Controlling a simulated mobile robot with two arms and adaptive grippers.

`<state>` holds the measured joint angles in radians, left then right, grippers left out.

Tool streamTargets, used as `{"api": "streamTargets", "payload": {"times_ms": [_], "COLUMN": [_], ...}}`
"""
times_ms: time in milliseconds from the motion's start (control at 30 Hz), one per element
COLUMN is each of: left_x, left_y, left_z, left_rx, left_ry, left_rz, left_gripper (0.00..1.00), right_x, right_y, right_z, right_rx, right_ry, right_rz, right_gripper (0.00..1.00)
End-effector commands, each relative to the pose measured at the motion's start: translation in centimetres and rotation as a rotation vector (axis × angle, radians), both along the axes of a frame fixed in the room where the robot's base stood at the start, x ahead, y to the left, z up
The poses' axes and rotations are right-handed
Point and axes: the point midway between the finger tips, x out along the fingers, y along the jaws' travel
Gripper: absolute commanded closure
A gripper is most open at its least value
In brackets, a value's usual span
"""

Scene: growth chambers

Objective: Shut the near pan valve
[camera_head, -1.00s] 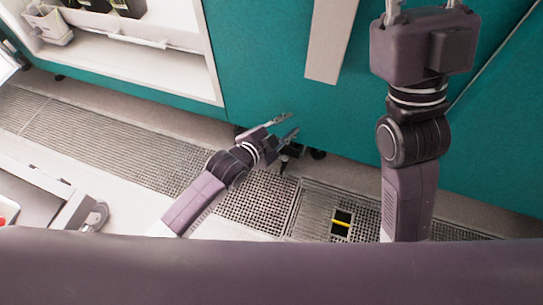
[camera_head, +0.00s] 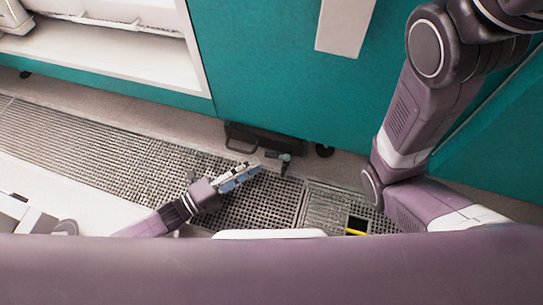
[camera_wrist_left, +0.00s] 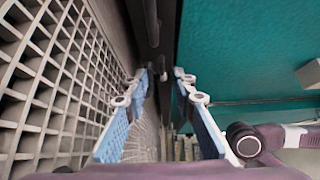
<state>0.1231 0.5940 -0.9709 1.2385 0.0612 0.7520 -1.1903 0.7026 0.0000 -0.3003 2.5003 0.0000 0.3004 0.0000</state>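The near pan valve appears to be the small dark fitting with a grey-blue top (camera_head: 285,158) below the teal chamber front, at the right end of a low dark pan (camera_head: 258,138). My left gripper (camera_head: 252,172) is low over the floor grating, just left of the fitting and apart from it. My right gripper is outside the views.
The teal chamber front (camera_head: 270,70) rises behind the pan. A white shelf (camera_head: 110,50) is at upper left.

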Motion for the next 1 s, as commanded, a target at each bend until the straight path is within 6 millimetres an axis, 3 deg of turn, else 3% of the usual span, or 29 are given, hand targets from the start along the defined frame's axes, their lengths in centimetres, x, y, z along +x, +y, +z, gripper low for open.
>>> {"api": "streamTargets", "payload": {"times_ms": [400,833,1000], "left_x": [3.5,4.2,4.1], "left_y": [-5.2,-6.2,-6.2], "left_z": [-0.1,0.3,0.3], "left_rx": [-0.006,-0.005,-0.005], "left_ry": [-0.002,0.000,0.000], "left_rz": [0.000,0.001,0.001], "left_gripper": [0.75,0.75,0.94], "right_x": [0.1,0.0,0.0], "right_y": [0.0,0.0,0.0], "right_z": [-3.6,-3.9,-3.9], "right_rx": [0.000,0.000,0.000], "right_ry": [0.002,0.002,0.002], "right_rz": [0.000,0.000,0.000], "right_gripper": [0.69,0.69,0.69]}}
